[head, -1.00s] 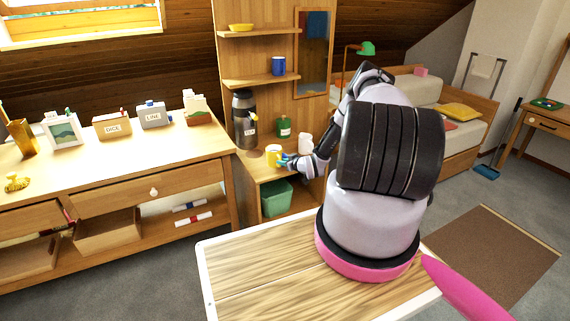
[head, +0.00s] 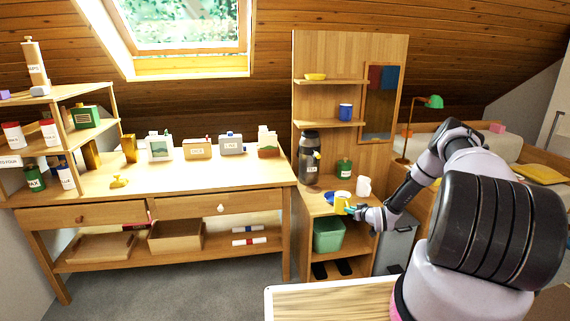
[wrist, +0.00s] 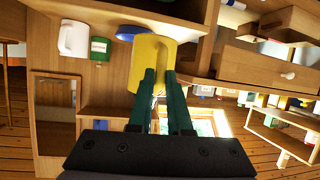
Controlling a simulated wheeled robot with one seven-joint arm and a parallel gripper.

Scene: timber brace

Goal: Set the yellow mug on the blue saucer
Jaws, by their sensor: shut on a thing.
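The yellow mug (head: 342,201) is at the front of the wooden shelf unit's counter (head: 316,204). My gripper (head: 350,209) reaches it from the right and is shut on it. In the wrist view the yellow mug (wrist: 152,62) is at the tips of my green fingers (wrist: 158,84). The blue saucer (head: 329,197) shows just left of the mug in the head view, partly hidden by it. A blue edge of the saucer (wrist: 128,32) also shows behind the mug in the wrist view. I cannot tell whether mug and saucer touch.
A white mug (head: 363,187) stands close behind and right of the yellow mug. A green jar (head: 344,169) and a dark flask (head: 309,158) stand farther back. A blue mug (head: 345,112) is on the shelf above. A green bin (head: 328,234) sits below the counter.

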